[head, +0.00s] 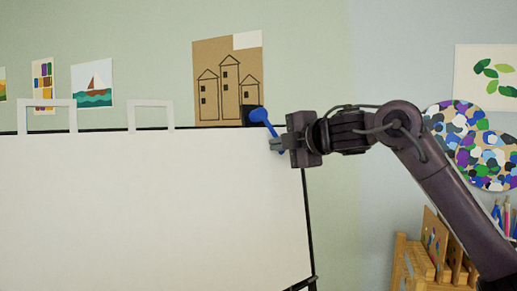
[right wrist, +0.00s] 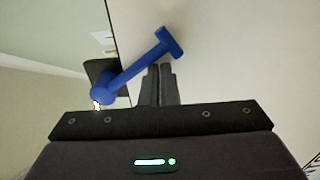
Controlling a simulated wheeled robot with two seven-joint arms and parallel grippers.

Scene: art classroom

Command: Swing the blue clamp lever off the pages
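The blue clamp lever (head: 263,120) is at the top right corner of the large white pages (head: 150,205). Its round hub is by a black clamp block (head: 248,115), and its arm slants down to the right over the page corner. In the right wrist view the lever (right wrist: 135,70) ends in a short crossbar lying over the white sheet. My right gripper (head: 274,145) is just below the lever's free end. Its fingers (right wrist: 161,82) look closed together with nothing between them, close beside the lever arm; I cannot tell whether they touch it. My left gripper is out of view.
Two white rectangular loops (head: 47,103) stand up from the top edge of the pages. A black easel frame (head: 310,235) runs down the right side. Pictures hang on the wall behind, and a wooden rack (head: 420,262) stands at lower right.

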